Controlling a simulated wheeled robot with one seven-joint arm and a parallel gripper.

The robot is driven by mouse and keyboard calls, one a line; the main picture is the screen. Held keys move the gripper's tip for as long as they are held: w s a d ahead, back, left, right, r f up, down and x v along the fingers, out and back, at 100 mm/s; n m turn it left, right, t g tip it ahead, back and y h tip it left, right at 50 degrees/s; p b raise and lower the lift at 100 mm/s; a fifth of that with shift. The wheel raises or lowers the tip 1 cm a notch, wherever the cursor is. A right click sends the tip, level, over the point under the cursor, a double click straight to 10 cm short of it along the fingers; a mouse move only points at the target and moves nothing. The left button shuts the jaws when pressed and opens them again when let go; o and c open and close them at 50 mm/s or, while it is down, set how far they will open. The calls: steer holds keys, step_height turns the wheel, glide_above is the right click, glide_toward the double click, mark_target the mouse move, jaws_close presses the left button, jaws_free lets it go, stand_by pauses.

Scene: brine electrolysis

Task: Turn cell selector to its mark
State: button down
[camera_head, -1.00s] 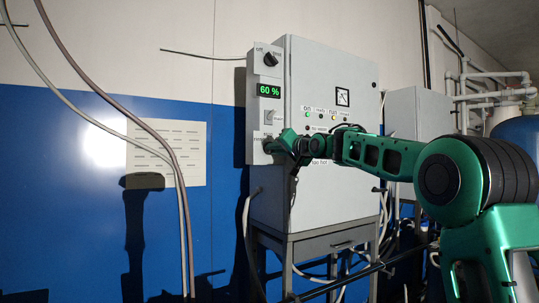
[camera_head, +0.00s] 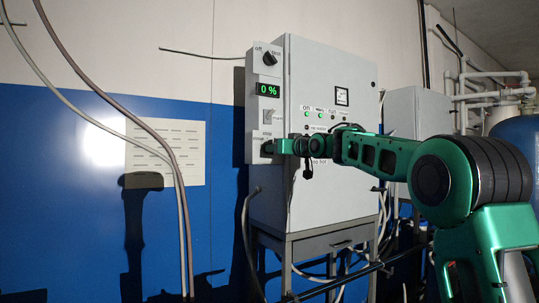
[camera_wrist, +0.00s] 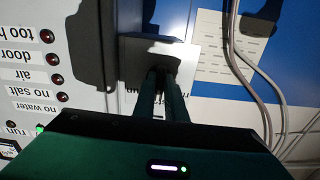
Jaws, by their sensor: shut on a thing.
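My gripper (camera_head: 268,147) is at the lower part of this box, shut on a small knob there. The fingers and shadow hide the knob, so I cannot tell which way it points. In the wrist view the two dark fingers (camera_wrist: 162,75) reach close together to the shaded grey box (camera_wrist: 165,52). Above, on the side box, are a green display (camera_head: 268,89) reading 0 %, a black rotary knob (camera_head: 270,59) and a small grey switch (camera_head: 268,115).
The cabinet door has a gauge (camera_head: 342,96) and green lamps (camera_head: 320,115). In the wrist view, several dark red lamps (camera_wrist: 52,60) line the door. Hoses (camera_head: 150,145) hang on the left. Pipes (camera_head: 490,82) are at the right.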

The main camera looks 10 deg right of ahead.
steer(key=shift+s+r, duration=0.1)
steer(key=shift+r, duration=0.1)
stand_by(0.4)
steer(key=c, duration=1.8)
jaws_free()
steer(key=shift+s, duration=0.1)
steer(key=v, duration=1)
steer(key=shift+s, duration=0.2)
steer(key=shift+d+f, duration=0.1)
